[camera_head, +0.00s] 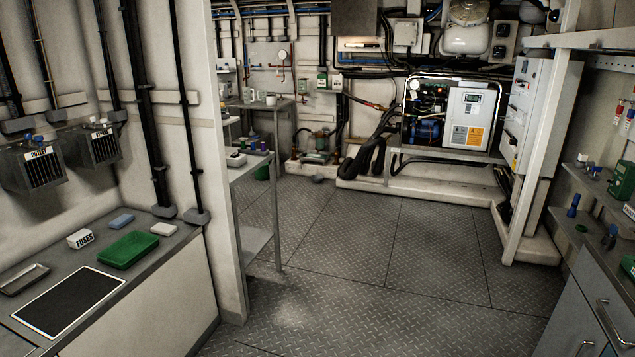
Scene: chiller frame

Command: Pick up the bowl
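I cannot make out a bowl for certain in the head view. A shallow green tray (128,250) lies on the left counter, and a small grey metal tray (24,279) lies at that counter's left end. A tiny round green item (581,228) lies on the right-hand shelf, too small to identify. Neither of my grippers is in view.
The left counter (185,247) also holds a black mat (70,301), a white FUSES box (80,238) and a blue block (121,221). A shelf rack (258,240) stands beyond the partition. Grey drawers (572,318) stand at right. The middle floor (350,245) is clear.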

